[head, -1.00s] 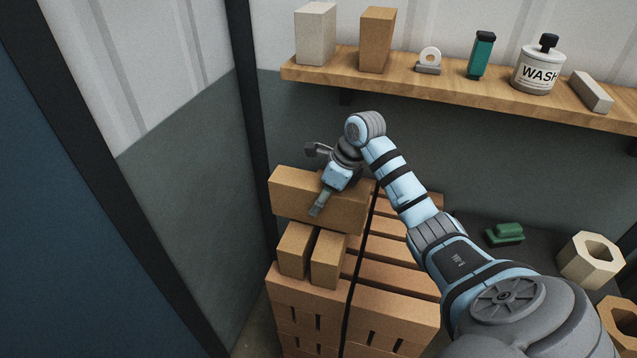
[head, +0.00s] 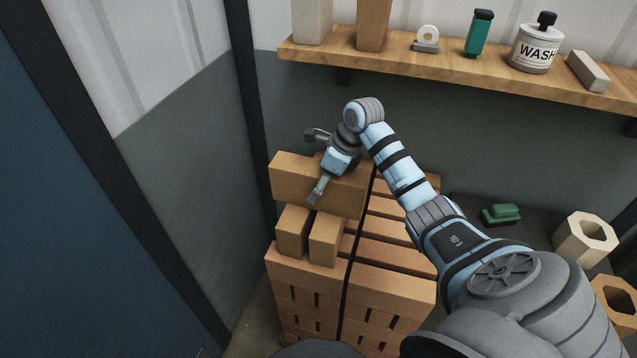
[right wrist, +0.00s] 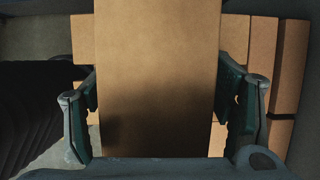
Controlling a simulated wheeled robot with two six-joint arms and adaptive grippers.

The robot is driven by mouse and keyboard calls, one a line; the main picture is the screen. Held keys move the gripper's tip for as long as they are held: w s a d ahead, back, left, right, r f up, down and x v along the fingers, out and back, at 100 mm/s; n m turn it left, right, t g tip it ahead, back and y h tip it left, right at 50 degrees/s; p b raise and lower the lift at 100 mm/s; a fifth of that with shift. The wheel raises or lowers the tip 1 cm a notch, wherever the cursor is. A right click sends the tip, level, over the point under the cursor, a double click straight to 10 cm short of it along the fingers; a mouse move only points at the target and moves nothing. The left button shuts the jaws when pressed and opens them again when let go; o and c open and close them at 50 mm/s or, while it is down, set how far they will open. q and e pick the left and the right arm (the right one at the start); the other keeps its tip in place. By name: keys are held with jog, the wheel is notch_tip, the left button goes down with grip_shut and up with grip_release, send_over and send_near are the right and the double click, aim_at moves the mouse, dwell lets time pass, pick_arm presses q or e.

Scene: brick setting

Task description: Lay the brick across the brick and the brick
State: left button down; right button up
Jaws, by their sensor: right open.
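A long orange-tan brick (head: 290,180) lies crosswise over two smaller bricks, a left one (head: 292,232) and a right one (head: 326,240), which stand side by side with a narrow gap on the brick stack. The long brick looks level and seems to rest on both tops; its far side is hidden. My right gripper (head: 318,190) is over the long brick. In the right wrist view the long brick (right wrist: 158,70) lies between the open fingers of the gripper (right wrist: 160,112), one close along each side; contact cannot be told. My left gripper is not in view.
The strapped brick stack (head: 305,268) stands beside a dark post. A wooden shelf (head: 450,75) with a wash bottle (head: 535,48) and other items runs behind. A green object (head: 502,214) and hexagonal blocks (head: 585,238) lie to the right.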

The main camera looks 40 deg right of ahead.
jog(key=v, duration=1.1)
jog(key=shift+r, duration=0.3)
